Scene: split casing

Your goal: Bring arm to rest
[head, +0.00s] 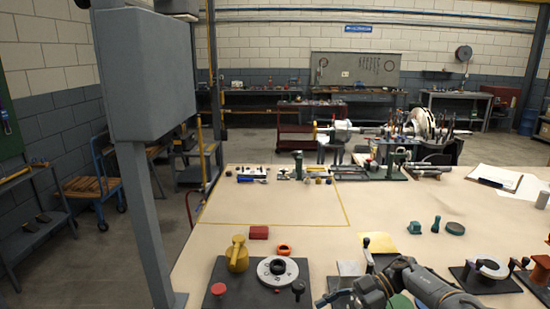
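One arm of mine comes in at the bottom right, and I take it for my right arm. Its grey and black links bend low over the front of the workbench (210,262). My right gripper (332,297) shows at the bottom edge, pointing left. It is small, dark and partly cut off, so whether it is open or shut cannot be told. Nothing is clearly seen in it. My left gripper is not in view.
A black plate with a yellow part (237,254), a grey ring (278,271) and a red knob (219,290) lies left of the arm. A red block (259,232) and orange ring (284,249) lie behind. A grey post (146,225) stands left. The taped area (270,205) is mostly clear.

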